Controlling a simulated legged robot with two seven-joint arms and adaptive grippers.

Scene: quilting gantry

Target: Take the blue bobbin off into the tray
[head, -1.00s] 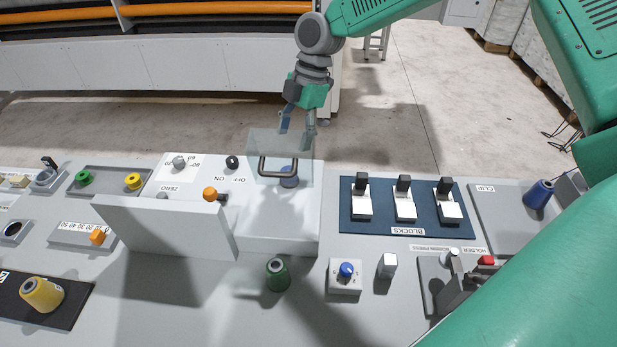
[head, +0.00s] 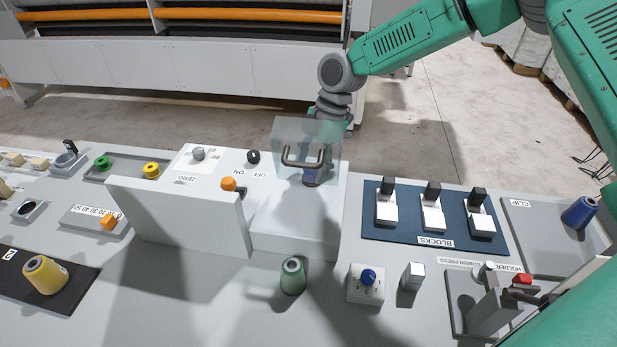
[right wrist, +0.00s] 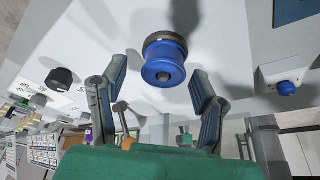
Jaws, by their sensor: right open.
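The blue bobbin (head: 311,176) stands on the white raised box, partly hidden behind a clear panel (head: 290,132) with a dark handle (head: 303,160). In the right wrist view the blue bobbin (right wrist: 164,58) has a dark disc at its far end and sits ahead of the fingers. My right gripper (head: 318,146) is just above the bobbin, its fingers blurred by the clear panel. In the wrist view my right gripper (right wrist: 158,100) is open and empty, fingers spread wide. A grey tray (head: 128,171) at left holds a green spool (head: 102,162) and a yellow spool (head: 151,170). My left gripper is out of view.
An upright white panel (head: 180,220) with an orange knob (head: 228,184) stands left of the bobbin. A green cone (head: 292,276) stands in front. Block switches (head: 432,212) are at right.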

